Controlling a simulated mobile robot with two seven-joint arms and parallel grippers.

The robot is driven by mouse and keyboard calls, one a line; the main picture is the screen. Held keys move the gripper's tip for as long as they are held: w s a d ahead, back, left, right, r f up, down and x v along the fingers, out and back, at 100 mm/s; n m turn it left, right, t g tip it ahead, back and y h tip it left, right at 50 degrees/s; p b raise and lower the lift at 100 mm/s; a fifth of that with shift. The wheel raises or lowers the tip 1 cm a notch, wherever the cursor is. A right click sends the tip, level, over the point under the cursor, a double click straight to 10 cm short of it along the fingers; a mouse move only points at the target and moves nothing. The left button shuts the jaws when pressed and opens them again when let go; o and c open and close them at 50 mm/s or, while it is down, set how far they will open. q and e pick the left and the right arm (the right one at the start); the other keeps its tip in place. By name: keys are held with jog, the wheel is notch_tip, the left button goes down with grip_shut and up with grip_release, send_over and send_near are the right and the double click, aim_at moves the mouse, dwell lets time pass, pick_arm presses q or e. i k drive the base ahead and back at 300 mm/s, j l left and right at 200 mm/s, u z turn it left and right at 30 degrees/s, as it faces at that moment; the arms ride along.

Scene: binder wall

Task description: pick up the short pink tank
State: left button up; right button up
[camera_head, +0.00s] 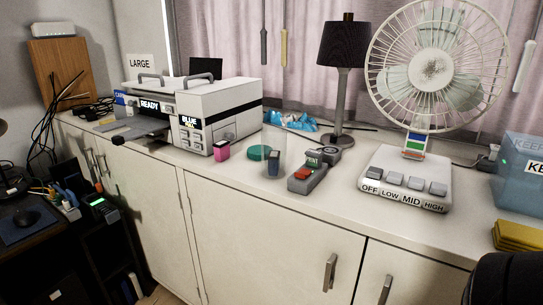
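The short pink tank (222,150) is a small pink block with a dark top. It stands on the white cabinet top, close to the front right corner of the printer (218,108). Nothing covers it in the head view. A black rounded shape, probably part of my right arm, shows in the lower right corner, far from the tank. Neither of my grippers can be seen.
Right of the tank are a green round lid (259,153), a clear cup (273,140), a dark blue tank (274,163) and a grey device with a red button (307,177). A lamp (341,70) and a fan (404,180) stand further right. The cabinet's front edge is near.

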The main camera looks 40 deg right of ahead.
aim_at(222, 148)
jog(key=z, duration=0.55)
jog(key=i+j+z, duration=0.15)
jog(key=z, duration=0.2)
jog(key=i+j+z, duration=0.3)
jog(key=j+z, duration=0.15)
jog(key=z, duration=0.2)
jog(key=i+j+z, duration=0.1)
jog(key=j, duration=0.2)
jog(key=i+j+z, duration=0.15)
jog(key=j, duration=0.15)
jog(key=i+j+z, duration=0.1)
jog(key=j, duration=0.2)
